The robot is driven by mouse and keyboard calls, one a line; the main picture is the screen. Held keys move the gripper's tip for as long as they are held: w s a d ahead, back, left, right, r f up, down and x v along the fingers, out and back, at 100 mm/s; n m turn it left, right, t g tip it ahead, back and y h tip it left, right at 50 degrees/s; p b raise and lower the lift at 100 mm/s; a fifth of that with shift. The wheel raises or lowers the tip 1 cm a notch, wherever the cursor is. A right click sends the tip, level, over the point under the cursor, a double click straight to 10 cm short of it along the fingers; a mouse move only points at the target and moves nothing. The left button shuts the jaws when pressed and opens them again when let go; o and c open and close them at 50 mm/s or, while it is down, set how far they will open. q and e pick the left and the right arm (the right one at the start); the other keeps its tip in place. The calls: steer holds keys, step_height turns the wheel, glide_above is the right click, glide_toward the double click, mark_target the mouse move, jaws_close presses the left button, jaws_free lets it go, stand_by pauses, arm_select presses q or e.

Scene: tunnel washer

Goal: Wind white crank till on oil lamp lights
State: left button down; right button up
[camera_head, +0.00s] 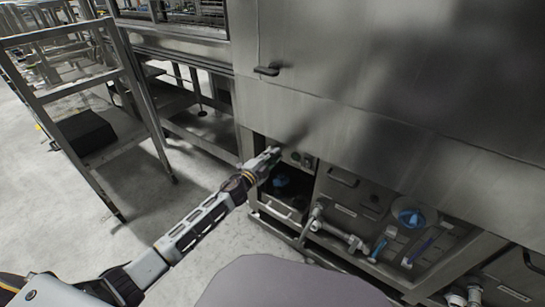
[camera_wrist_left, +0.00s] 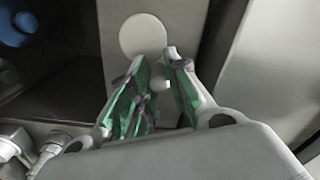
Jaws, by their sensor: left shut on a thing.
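The white crank (camera_wrist_left: 143,36) shows in the left wrist view as a pale round disc on a grey metal panel, with a small pale knob (camera_wrist_left: 162,82) just below it. My left gripper (camera_wrist_left: 161,68) has its green-padded fingers around the knob and is shut on it. In the head view my left gripper (camera_head: 268,158) reaches to the panel beside the open lower bay, and its fingers hide the crank there. I cannot make out an oil lamp or whether one is lit. My right gripper is not in view.
A large steel housing with a dark handle (camera_head: 267,70) overhangs the lower bay. Pipes (camera_head: 338,232) and a blue round cap (camera_head: 411,218) sit to the right. A metal rack (camera_head: 82,88) stands at the left. The floor between is clear.

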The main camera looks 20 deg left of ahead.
arm_select(q)
steer(key=c, duration=1.4)
jaws_free()
steer(key=shift+d, duration=0.15)
steer(key=shift+c, duration=0.2)
steer(key=shift+o, duration=0.6)
steer(key=shift+f, duration=0.1)
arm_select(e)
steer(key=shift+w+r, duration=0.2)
arm_select(q)
steer(key=v, duration=1.2)
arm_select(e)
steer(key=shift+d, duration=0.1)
